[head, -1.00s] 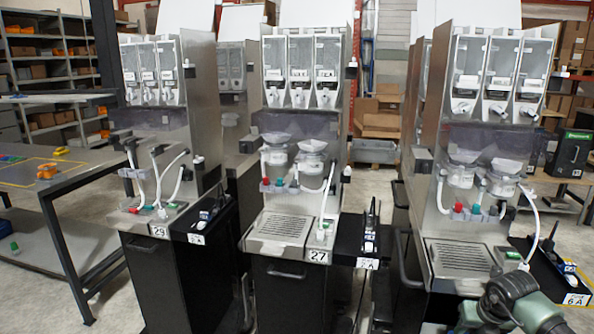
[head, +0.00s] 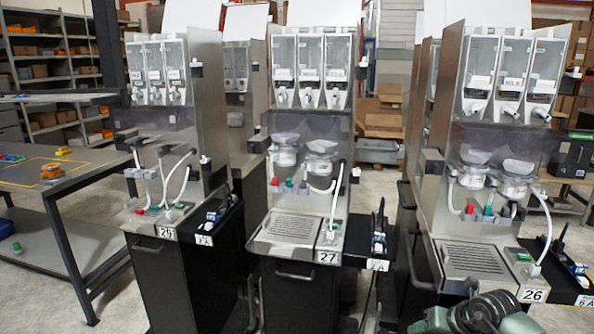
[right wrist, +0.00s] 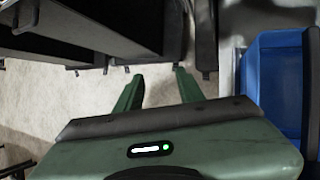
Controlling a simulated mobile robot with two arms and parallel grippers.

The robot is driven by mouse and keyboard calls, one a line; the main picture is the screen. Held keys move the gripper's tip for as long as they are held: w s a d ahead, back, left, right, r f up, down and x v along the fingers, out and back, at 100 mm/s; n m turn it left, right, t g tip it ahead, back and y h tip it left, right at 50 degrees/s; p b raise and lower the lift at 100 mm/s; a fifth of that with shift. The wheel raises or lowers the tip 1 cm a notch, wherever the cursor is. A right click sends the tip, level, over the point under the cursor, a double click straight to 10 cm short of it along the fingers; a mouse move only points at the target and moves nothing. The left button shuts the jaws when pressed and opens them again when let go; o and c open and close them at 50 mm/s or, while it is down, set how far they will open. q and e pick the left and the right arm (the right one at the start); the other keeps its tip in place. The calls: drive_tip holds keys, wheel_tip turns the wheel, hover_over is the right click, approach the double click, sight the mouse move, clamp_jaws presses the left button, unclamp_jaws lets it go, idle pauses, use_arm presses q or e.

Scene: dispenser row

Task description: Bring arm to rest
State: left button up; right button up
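My right arm (head: 487,315) shows as a green and grey part at the bottom edge of the head view, in front of the right dispenser (head: 500,190). My right gripper (right wrist: 158,88) shows in the right wrist view with its two green fingers spread apart and nothing between them. It points over pale floor, with dark cabinet undersides beyond. My left gripper and left arm are in neither view.
Dispenser 29 (head: 175,130) and dispenser 27 (head: 310,130) stand left of the right one, which is labelled 26. A metal work table (head: 75,185) is at the left. A blue object (right wrist: 272,75) is close to the right of my right gripper in the wrist view.

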drive_tip(key=s+a+r+t+y, duration=0.1)
drive_tip(key=a+r+t+y, duration=0.15)
drive_tip(key=a, duration=0.55)
drive_tip(key=s+a+r+t+y, duration=0.1)
drive_tip(key=a+r+y, duration=0.25)
drive_tip(key=a, duration=0.45)
wheel_tip(320, 180, up, 10)
drive_tip(key=s+a+m+t, duration=0.2)
drive_tip(key=m+t, duration=0.7)
drive_tip(key=m, duration=0.3)
drive_tip(key=s+d+f+m+g+h, duration=0.5)
drive_tip(key=s+d+f+m+h, duration=0.6)
drive_tip(key=m, duration=0.6)
drive_tip(key=s+a+f+m+g+y, duration=0.15)
drive_tip(key=s+f+g, duration=0.4)
drive_tip(key=s, duration=0.55)
drive_tip(key=s+a+f+m+g+y, duration=0.1)
drive_tip(key=s+a+f+m+g, duration=0.15)
drive_tip(key=s+f+g, duration=0.6)
drive_tip(key=s+f+n+t, duration=0.1)
drive_tip(key=s+f+t, duration=0.25)
drive_tip(key=f, duration=2.05)
drive_tip(key=s+d+f+g, duration=0.2)
drive_tip(key=s+d+f, duration=0.1)
drive_tip(key=s+f, duration=1.2)
drive_tip(key=shift+s+f, duration=0.3)
drive_tip(key=shift+s, duration=0.9)
